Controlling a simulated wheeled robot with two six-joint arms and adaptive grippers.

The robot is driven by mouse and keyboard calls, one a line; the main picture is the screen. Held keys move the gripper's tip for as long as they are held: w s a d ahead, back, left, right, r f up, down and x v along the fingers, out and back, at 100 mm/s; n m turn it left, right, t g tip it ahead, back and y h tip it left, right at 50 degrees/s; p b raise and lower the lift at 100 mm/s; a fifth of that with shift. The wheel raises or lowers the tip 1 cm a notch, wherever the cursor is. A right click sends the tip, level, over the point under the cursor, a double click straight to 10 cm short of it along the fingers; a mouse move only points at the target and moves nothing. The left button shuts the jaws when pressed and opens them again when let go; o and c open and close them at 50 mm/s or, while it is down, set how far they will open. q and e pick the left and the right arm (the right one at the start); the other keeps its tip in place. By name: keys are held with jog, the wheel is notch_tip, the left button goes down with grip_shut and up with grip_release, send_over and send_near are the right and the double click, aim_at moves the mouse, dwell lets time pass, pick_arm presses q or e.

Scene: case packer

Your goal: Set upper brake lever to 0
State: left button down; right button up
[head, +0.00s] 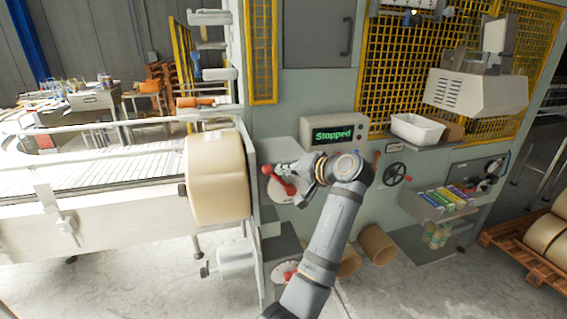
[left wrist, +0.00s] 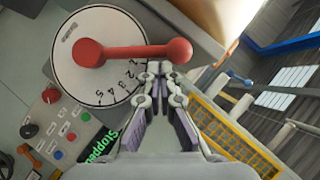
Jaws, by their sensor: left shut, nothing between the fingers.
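The upper brake lever (head: 279,180) is red and sits on a round white dial on the grey machine, beside the large roll. In the left wrist view the red lever (left wrist: 130,53) points right from its hub to its round knob. The dial (left wrist: 75,75) shows the numbers 1 to 5 curving below the lever. The lever lies just above the 1; the 0 mark is not readable. My left gripper (head: 287,170) is at the upper lever. In the left wrist view its fingertips (left wrist: 160,70) are shut and empty, just below the lever near the knob; contact cannot be told.
A lower dial with a red lever (head: 289,274) is below, partly behind my arm. The wide tan roll (head: 217,178) stands close left. A display (head: 333,134) reads "Stopped". A black handwheel (head: 397,173) and a shelf of coloured boxes (head: 437,206) are to the right.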

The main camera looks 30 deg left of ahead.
pick_arm(q)
jog(key=shift+s+f, duration=0.1)
jog(key=shift+s, duration=0.05)
jog(key=shift+s+a+f+n+b, duration=0.3)
jog(key=shift+a+f+b, duration=0.1)
jog(key=shift+f+b, duration=0.25)
jog(key=shift+s+a+h, duration=0.15)
jog(key=shift+h, duration=0.25)
jog(key=shift+s+r, duration=0.1)
